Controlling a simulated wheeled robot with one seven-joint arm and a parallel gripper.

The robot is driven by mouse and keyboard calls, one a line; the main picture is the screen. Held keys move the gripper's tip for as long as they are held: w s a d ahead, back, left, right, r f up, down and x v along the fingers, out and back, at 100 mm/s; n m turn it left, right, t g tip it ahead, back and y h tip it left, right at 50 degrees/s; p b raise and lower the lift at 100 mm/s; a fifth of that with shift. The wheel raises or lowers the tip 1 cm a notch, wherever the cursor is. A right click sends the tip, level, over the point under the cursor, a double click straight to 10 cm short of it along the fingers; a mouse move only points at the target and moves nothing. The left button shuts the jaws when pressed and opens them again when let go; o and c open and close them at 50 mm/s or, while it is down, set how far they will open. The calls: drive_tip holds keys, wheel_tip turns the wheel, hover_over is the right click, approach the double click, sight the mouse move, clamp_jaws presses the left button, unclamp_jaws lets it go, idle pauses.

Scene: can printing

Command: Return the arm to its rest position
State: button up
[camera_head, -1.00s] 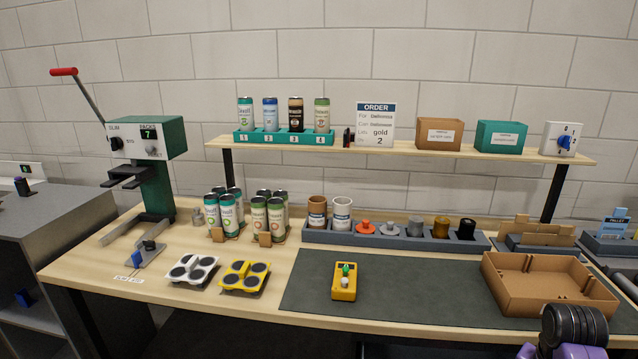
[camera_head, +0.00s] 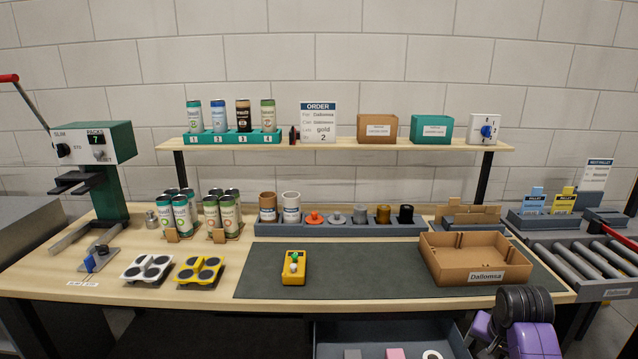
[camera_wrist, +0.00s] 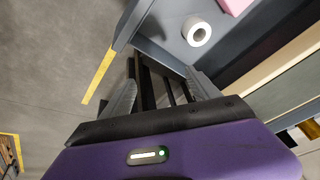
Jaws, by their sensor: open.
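My arm, purple and black, is folded low at the right front corner of the workbench in the head view. My gripper (camera_wrist: 163,90) shows in the wrist view with its two grey fingers spread and nothing between them. It points down past the bench, near a grey drawer (camera_wrist: 160,48) and the floor. In the head view the fingers are hard to make out.
The workbench (camera_head: 140,295) holds an open box (camera_head: 450,270) labelled Dallomsa, close to my arm. A yellow device (camera_head: 293,268) stands on the dark mat. A low drawer (camera_head: 330,335) sticks out under the front edge. A roller conveyor (camera_head: 590,265) stands at right.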

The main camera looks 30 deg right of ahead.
drive_tip(key=w+d+r+n+t+h, duration=0.1)
drive_tip(key=w+d+r+t+h, duration=0.1)
drive_tip(key=w+r, duration=0.1)
drive_tip(key=w+a+r+n+t+h, duration=0.25)
drive_tip(key=w+a+t, duration=0.2)
drive_tip(key=a, duration=0.55)
drive_tip(key=s+a+r+n+t, duration=0.1)
drive_tip(key=s+a+n+t, duration=0.2)
drive_tip(key=a, duration=0.7)
drive_tip(key=s+a+r+n+t+y, duration=0.1)
drive_tip(key=s+a+n+y, duration=0.3)
drive_tip(key=s+a, duration=0.7)
drive_tip(key=s+a+r+n+t+y, duration=0.1)
drive_tip(key=s+a+r+n+y, duration=0.1)
drive_tip(key=s+a, duration=1)
drive_tip(key=shift+s+r+n+t+y, duration=0.4)
drive_tip(key=shift+s+n+y, duration=0.45)
drive_tip(key=shift+s+y, duration=0.3)
drive_tip(key=shift+s, duration=0.1)
